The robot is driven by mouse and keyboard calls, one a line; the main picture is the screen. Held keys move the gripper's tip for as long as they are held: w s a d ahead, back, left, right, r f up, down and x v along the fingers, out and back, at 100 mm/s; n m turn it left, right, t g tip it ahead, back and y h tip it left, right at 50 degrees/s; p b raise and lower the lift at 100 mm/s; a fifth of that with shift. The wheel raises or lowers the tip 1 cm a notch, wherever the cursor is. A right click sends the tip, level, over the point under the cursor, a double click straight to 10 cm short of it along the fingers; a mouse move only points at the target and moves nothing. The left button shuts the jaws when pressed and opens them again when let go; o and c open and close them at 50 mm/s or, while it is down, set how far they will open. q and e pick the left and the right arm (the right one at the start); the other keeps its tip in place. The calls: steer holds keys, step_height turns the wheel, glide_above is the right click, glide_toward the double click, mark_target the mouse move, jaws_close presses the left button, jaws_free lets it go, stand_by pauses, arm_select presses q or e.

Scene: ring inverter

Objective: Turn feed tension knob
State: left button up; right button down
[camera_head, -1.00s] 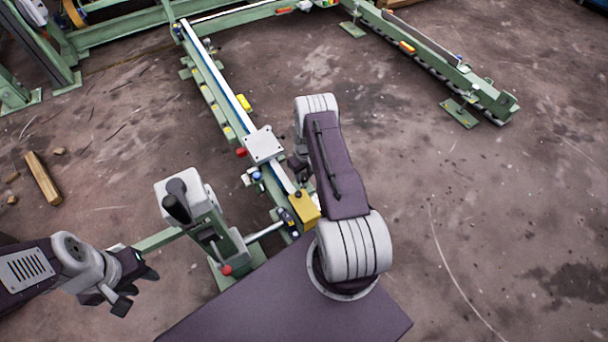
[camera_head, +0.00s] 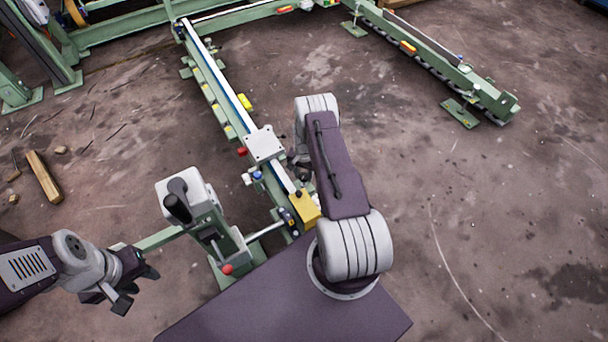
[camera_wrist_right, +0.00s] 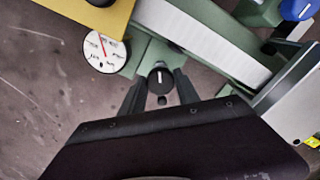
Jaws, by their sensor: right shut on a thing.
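A small black knob (camera_wrist_right: 160,79) with a white pointer line sits on the green frame in the right wrist view. Its line points nearly straight up in the picture. The two dark fingers of my right gripper (camera_wrist_right: 161,88) stand on either side of the knob, shut on it. In the head view my right arm covers the knob and most of that gripper. A round white dial (camera_wrist_right: 104,50) with a red needle is just left of the knob. My left gripper (camera_head: 137,287) is open and empty at the lower left of the head view.
A long green rail (camera_head: 217,82) runs away from me, with a white plate (camera_head: 264,144) on it. A yellow block (camera_head: 305,209) is beside my right arm. A grey-topped post with a black lever (camera_head: 178,208) stands between my arms. A wood piece (camera_head: 44,177) lies on the floor.

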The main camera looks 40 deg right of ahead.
steer(key=m, duration=0.4)
steer(key=shift+m, duration=0.3)
steer(key=m, duration=0.3)
steer(key=shift+w+m, duration=0.1)
steer(key=shift+m, duration=0.3)
steer(key=m, duration=0.4)
steer(key=shift+m, duration=2.1)
steer(key=shift+w, duration=0.1)
steer(key=c, duration=0.9)
jaws_free()
steer(key=shift+r, duration=0.1)
